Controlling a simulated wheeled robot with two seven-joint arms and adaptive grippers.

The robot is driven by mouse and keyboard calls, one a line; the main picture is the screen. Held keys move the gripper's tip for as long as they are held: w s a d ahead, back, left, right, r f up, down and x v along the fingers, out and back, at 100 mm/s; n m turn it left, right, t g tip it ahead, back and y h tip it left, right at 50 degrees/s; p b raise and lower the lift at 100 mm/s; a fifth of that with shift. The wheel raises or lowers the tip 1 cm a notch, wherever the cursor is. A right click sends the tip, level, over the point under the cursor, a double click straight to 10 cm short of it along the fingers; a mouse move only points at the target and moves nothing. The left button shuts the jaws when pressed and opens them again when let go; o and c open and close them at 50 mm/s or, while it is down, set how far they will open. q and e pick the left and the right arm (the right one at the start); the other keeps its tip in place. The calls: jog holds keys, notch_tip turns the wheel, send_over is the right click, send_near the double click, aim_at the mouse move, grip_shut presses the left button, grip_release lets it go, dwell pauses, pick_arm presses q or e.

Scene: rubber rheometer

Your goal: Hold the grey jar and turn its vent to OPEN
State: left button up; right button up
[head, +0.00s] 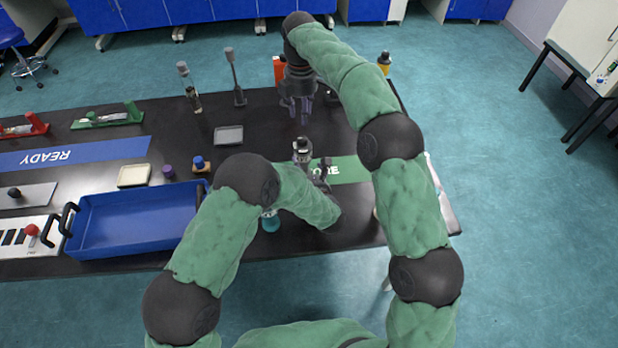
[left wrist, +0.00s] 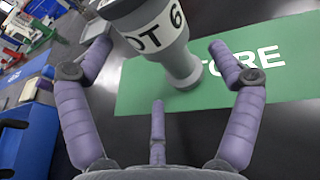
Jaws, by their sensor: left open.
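The vent's setting cannot be read. My left gripper (head: 322,172) is near the jar; in the left wrist view its purple fingers (left wrist: 160,45) are spread, with the jar ahead between them. Contact is not clear. My right gripper (head: 299,112) hangs behind the jar, pointing down; its finger gap is unclear.
A blue tray (head: 130,243) with black handles lies at the left front. A grey dish (head: 228,135), a blue-capped item (head: 200,163) and a teal bottle (head: 270,221) stand nearby.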

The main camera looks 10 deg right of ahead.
aim_at(305, 139)
pick_arm(q)
jog(key=shift+x, duration=2)
jog(key=c, duration=1.3)
jog(key=shift+c, duration=0.2)
pick_arm(e)
jog(key=o, duration=0.3)
jog(key=shift+o, duration=0.2)
jog(key=f+m, duration=0.3)
jog(key=m, duration=0.5)
jog(key=f+m, duration=0.3)
jog(key=m, duration=0.6)
jog(key=f+m, duration=0.4)
jog(key=m, duration=0.4)
jog(key=shift+s+d+m+t+y, duration=0.1)
jog(key=shift+d+m+t+y, duration=0.2)
jog(key=shift+d+m+y, duration=0.1)
